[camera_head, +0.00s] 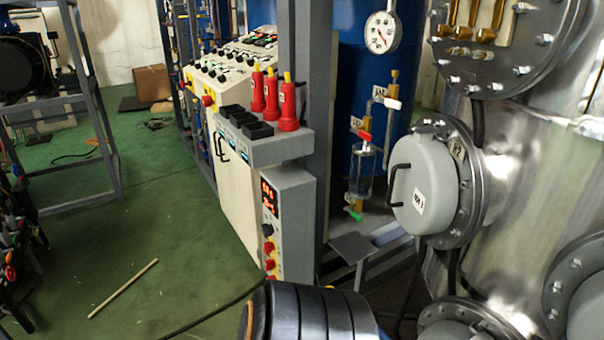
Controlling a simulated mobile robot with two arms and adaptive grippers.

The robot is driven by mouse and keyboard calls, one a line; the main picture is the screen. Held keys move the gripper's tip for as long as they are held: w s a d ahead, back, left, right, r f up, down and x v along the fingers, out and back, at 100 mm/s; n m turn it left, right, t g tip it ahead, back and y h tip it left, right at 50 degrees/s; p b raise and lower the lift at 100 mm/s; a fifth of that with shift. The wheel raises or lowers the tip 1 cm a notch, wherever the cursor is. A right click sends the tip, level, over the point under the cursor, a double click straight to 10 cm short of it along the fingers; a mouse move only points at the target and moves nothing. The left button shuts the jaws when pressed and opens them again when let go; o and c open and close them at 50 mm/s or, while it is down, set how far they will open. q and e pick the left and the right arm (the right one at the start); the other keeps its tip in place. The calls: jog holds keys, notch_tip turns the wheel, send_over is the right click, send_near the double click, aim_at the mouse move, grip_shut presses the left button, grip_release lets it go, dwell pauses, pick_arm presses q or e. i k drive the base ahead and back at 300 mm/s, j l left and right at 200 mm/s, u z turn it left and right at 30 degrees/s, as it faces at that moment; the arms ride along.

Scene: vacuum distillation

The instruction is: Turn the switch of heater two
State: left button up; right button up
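A narrow grey control box (293,215) stands left of centre, fixed to a grey post. Its front has a lit red display (269,198), a black knob (267,230) and red knobs (269,248) below it. Their labels are too small to read, so I cannot tell which switch belongs to heater two. A round grey cover (425,180) with a black handle and a small label sits on the metal vessel at right; the label is not clearly readable. I see no fingertips of either gripper.
A black ribbed body (312,312) fills the bottom centre, close below the control box. Red bottles (288,108) stand in a grey holder above the box. A sloped control panel (225,65) is behind. Green floor (150,240) is open at left, with a thin stick (124,288) lying on it.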

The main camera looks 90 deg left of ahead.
aim_at(270, 263)
jog(key=u, duration=2.85)
jog(key=i+j+z, duration=0.1)
jog(key=z, duration=0.3)
jog(key=j+z, duration=0.2)
jog(key=z, duration=0.2)
jog(key=i+j+z, duration=0.1)
jog(key=j+z, duration=0.15)
jog(key=z, duration=0.15)
